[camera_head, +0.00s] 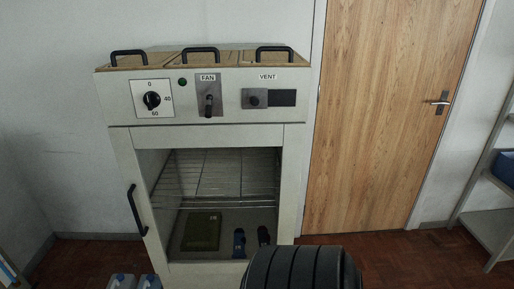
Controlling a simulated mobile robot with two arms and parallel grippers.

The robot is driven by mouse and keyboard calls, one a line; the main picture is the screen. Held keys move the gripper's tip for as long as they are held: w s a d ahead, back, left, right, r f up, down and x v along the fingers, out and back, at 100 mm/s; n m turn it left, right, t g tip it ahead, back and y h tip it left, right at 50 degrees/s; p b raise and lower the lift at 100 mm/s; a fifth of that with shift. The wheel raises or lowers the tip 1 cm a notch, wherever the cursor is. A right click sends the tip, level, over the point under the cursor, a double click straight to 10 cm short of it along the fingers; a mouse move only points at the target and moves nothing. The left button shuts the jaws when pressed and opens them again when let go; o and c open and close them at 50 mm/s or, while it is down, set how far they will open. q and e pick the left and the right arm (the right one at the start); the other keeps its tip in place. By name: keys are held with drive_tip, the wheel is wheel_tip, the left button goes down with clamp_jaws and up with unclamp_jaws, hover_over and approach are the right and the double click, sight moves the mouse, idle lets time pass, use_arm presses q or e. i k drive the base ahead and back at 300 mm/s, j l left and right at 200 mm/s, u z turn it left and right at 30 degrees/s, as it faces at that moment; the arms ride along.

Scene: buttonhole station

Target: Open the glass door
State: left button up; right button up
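The glass door (123,165) is the front of a pale cabinet, with a light frame around a large pane. It looks shut, lying flush with the cabinet front. Its black upright bar handle (137,211) is on the left side of the frame. Through the glass I see a wire rack (212,175), a dark olive flat item (202,231) and two small dark upright items, one of them blue (239,243). A black ribbed shape hides the door's lower right corner. Neither of my grippers shows in this view.
Above the door is a panel with a timer dial (152,99), a FAN switch (208,103) and a VENT slider (257,98). Black-handled wooden lids (200,60) top the cabinet. Blue-capped containers (121,281) stand at lower left. A wooden room door (385,120) and shelving (490,222) are right.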

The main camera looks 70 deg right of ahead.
sight(125, 140)
drive_tip(key=l+z, duration=0.1)
drive_tip(key=z, duration=1.8)
drive_tip(key=k+l, duration=0.05)
